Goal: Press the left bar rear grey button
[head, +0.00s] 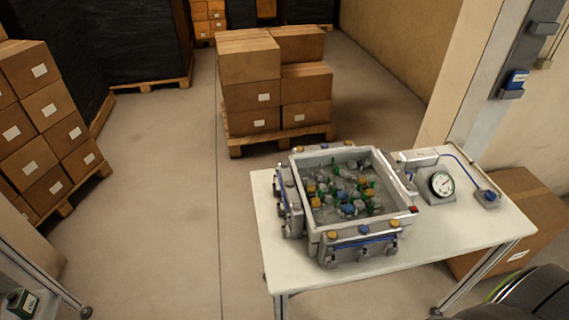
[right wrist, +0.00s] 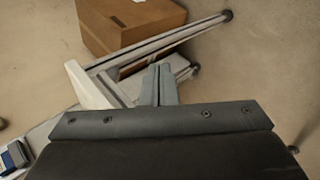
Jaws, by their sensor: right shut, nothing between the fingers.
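A grey open-topped box (head: 312,226) full of small coloured parts stands on a white table in the head view. A grey bar (head: 293,222) with small buttons and a blue line runs along the box's left side. Its rear end lies near the box's far left corner. The buttons there are too small to tell their colours or whether any is pressed. My right gripper (right wrist: 158,68) shows in the right wrist view, its two grey fingers together and empty. It is apart from the bar. My left gripper is not in view.
The white table (head: 455,232) also holds a round gauge (head: 441,184) and a blue-topped switch (head: 487,197) on a cable. A front bar (head: 345,252) carries orange and blue buttons. A cardboard carton (head: 535,205) stands by the table's right end. Stacked cartons (head: 250,92) stand behind.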

